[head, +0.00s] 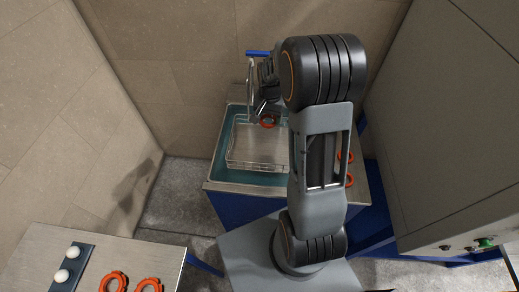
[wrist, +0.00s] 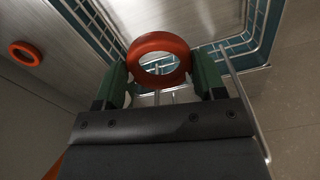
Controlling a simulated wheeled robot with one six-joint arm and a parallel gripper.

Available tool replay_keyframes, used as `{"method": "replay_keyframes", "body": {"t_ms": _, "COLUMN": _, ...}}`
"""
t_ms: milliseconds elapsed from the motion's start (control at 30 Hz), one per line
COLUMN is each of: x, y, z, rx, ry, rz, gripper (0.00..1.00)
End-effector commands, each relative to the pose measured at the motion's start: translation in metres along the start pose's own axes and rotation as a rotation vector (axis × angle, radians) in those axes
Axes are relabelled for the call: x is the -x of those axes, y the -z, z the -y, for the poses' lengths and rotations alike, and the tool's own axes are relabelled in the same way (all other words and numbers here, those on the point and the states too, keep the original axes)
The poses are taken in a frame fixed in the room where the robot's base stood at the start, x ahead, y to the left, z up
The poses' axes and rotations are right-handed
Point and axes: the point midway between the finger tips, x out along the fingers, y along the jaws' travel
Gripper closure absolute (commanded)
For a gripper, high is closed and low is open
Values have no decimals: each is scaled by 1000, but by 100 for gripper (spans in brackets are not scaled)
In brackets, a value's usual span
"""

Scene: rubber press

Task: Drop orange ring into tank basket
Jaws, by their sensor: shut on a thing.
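My gripper (wrist: 160,90) is shut on an orange ring (wrist: 160,41), which sits between its two green fingers in the wrist view. In the head view the held ring (head: 268,121) shows below the gripper, over the back part of the wire basket. The wire basket (head: 232,158) sits in the blue-green tank (head: 217,172). In the wrist view the basket's wire rim (wrist: 107,38) runs behind the ring. The ring appears to be above the basket floor; its exact height is hard to tell. My arm hides the right side of the tank.
Other orange rings (head: 347,181) lie on the metal surface right of the tank. A front-left table (head: 50,240) holds more orange rings (head: 149,285) and a dark block with white knobs (head: 67,266). A blue-ended handle (head: 257,53) rises at the back. A grey cabinet (head: 440,130) stands right.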

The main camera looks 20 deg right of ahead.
Motion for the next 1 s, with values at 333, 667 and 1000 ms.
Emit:
{"method": "replay_keyframes", "body": {"t_ms": 333, "x": -31, "y": -1, "z": 1, "rx": 4, "ry": 0, "rz": 0, "gripper": 59}}
{"method": "replay_keyframes", "body": {"t_ms": 667, "x": -31, "y": -1, "z": 1, "rx": 4, "ry": 0, "rz": 0, "gripper": 29}}
{"method": "replay_keyframes", "body": {"t_ms": 1000, "x": -31, "y": -1, "z": 1, "rx": 4, "ry": 0, "rz": 0, "gripper": 6}}
